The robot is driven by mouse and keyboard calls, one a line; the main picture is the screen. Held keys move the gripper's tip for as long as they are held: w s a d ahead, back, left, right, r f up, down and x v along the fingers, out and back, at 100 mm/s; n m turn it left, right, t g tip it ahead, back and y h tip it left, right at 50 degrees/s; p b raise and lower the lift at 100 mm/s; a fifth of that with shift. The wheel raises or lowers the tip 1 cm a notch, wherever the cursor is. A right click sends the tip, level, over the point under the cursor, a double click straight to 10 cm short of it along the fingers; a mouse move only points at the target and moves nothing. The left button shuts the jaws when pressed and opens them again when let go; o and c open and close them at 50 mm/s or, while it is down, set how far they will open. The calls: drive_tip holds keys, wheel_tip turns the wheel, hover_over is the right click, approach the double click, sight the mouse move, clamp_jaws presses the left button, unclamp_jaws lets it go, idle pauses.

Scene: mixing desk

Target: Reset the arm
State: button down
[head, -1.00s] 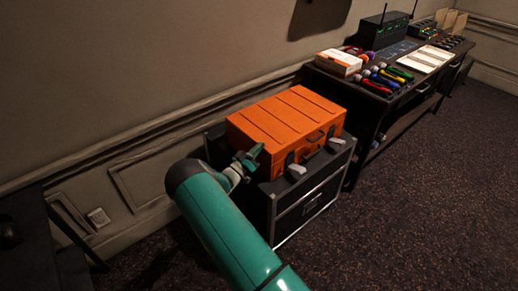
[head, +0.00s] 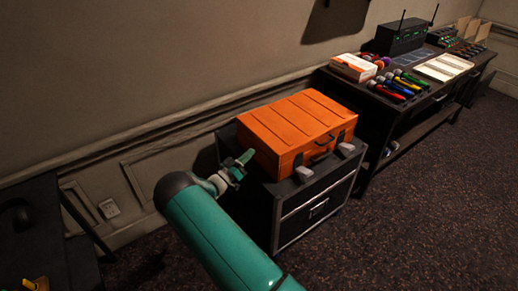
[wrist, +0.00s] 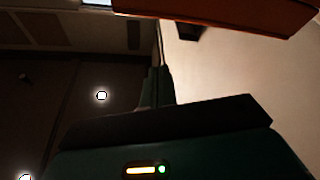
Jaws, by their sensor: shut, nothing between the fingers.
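My arm is teal and reaches up from the bottom of the head view. My gripper (head: 244,160) is small and green at its end, in front of the left side of the orange case. It is shut and holds nothing. In the wrist view, the gripper fingers (wrist: 158,88) show dark and close together, pointing up the picture. The orange case (head: 295,125) is closed and lies on a black road case (head: 318,200). An orange-brown surface, likely the same case, crosses the top of the wrist view (wrist: 225,10).
A dark desk (head: 408,105) at right holds microphones (head: 400,88), a white-orange box (head: 356,67), papers (head: 443,67) and a black receiver (head: 402,38) with antennas. Another dark table (head: 35,225) stands at left. The wall (head: 130,70) is behind; carpet at right (head: 430,200) is clear.

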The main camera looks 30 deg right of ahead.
drive_tip(key=s+a+r+g+y, duration=0.3)
drive_tip(key=s+r+g+y, duration=0.4)
drive_tip(key=s+r+y, duration=0.7)
drive_tip(key=s+a+r+n+t+y, duration=0.3)
drive_tip(key=s+a+r+n+t, duration=0.1)
drive_tip(key=s+a+r, duration=0.3)
drive_tip(key=s+a+r+n+t+y, duration=0.4)
drive_tip(key=s+a+r+n, duration=0.2)
drive_tip(key=s+a, duration=0.5)
drive_tip(key=s+r, duration=0.1)
drive_tip(key=s, duration=0.3)
drive_tip(key=shift+r+n, duration=0.3)
drive_tip(key=shift+n, duration=0.1)
